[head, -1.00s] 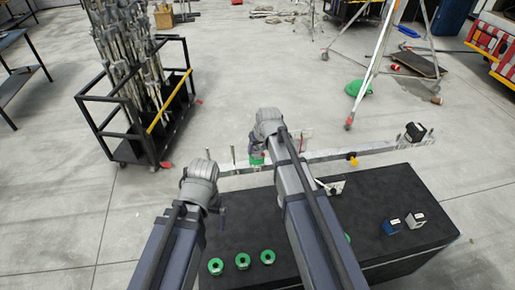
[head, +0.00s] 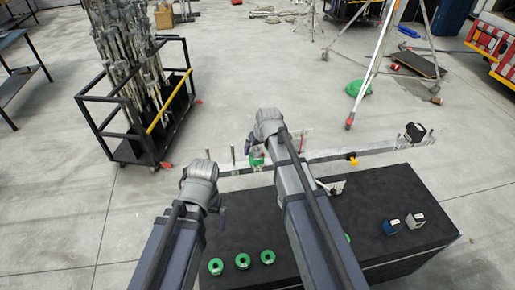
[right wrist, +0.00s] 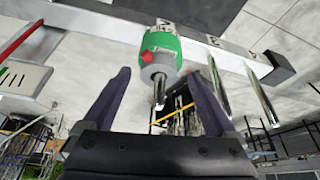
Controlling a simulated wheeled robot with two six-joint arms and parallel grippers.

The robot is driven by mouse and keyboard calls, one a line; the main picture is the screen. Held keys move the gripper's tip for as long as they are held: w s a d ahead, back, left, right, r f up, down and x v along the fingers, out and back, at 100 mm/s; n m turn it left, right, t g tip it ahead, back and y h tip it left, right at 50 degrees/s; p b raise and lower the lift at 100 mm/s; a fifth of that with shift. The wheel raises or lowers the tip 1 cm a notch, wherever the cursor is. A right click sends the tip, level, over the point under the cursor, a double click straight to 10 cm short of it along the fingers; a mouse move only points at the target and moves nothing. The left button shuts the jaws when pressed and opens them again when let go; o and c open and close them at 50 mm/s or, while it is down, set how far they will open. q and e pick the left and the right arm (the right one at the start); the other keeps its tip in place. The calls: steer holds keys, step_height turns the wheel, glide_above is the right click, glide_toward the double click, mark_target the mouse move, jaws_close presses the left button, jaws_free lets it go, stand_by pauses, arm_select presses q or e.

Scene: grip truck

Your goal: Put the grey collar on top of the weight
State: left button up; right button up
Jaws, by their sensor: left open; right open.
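A green weight (right wrist: 160,42) sits around a metal peg on the beam in the right wrist view. The grey collar (right wrist: 157,69), with a red knob, is around the same peg, against the weight's face toward the peg's free tip. The weight also shows in the head view (head: 257,161), beside my right forearm. My right gripper (right wrist: 158,77) is open, its fingers apart on either side of the peg's tip and clear of the collar. My left gripper (head: 222,211) is open over the black table's left part, mostly hidden by its arm.
The black table (head: 375,200) carries several green weights (head: 242,261) near its front and small blue and grey blocks (head: 391,226) at right. A long marked beam (head: 375,151) with upright pegs and a black block (head: 415,132) lies beyond. A pole cart (head: 125,120) stands at left.

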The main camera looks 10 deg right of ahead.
steer(key=p+v, duration=0.6)
steer(key=v, duration=0.1)
steer(key=shift+r+p, duration=0.25)
steer(key=shift+p, duration=0.1)
steer(key=shift+f, duration=0.15)
steer(key=b+x, duration=0.7)
steer(key=x, duration=0.1)
steer(key=shift+s+b, duration=0.1)
steer(key=shift+b, duration=0.2)
steer(key=shift+r+p, duration=0.4)
steer(key=shift+r, duration=0.05)
steer(key=shift+f, duration=0.2)
